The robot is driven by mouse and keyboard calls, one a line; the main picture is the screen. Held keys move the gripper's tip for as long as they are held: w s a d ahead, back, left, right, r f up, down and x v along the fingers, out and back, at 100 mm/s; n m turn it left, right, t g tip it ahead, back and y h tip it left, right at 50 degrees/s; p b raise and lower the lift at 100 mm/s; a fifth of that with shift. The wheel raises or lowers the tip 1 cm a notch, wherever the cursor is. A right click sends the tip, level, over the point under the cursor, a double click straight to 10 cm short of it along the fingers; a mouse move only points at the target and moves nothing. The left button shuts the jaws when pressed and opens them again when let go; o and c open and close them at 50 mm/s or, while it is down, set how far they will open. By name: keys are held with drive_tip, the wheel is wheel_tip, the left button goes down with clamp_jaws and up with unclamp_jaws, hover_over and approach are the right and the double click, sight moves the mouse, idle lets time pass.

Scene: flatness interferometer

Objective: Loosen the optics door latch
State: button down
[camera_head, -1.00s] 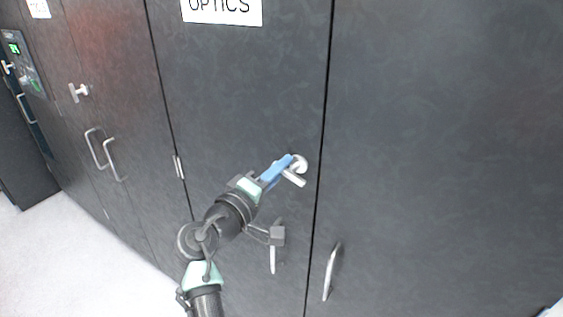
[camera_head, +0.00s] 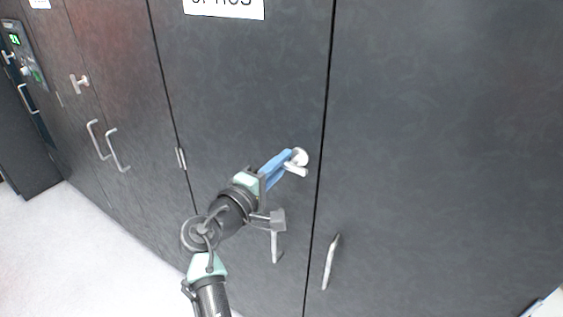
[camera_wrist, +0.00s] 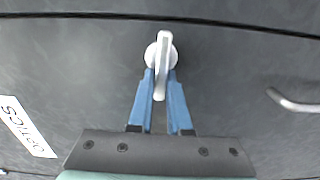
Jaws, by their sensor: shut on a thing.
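The optics door (camera_head: 240,80) is a dark mottled panel with a white label (camera_head: 225,8), partly cut off at the top edge of the head view. Its latch (camera_head: 300,157) is a round silver boss with a short lever, near the door's right seam. In the wrist view the latch lever (camera_wrist: 161,65) runs down from the boss between the two blue fingers. My gripper (camera_head: 281,164) is shut on the lever, and the fingers (camera_wrist: 161,82) lie along both its sides. The door looks closed. In the head view the fingers hide part of the lever.
The optics door's handle (camera_head: 275,247) is below the latch, close to my wrist. Another handle (camera_head: 330,262) is on the right panel. Left are a hinge (camera_head: 181,158), another latch (camera_head: 79,84), two bar handles (camera_head: 108,146) and a control panel (camera_head: 23,50). Pale floor (camera_head: 90,240) is clear.

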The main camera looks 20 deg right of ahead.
drive_tip(key=c, duration=0.9)
unclamp_jaws()
drive_tip(key=shift+o, duration=0.2)
drive_tip(key=b+v, duration=0.2)
drive_tip(key=v, duration=1.1)
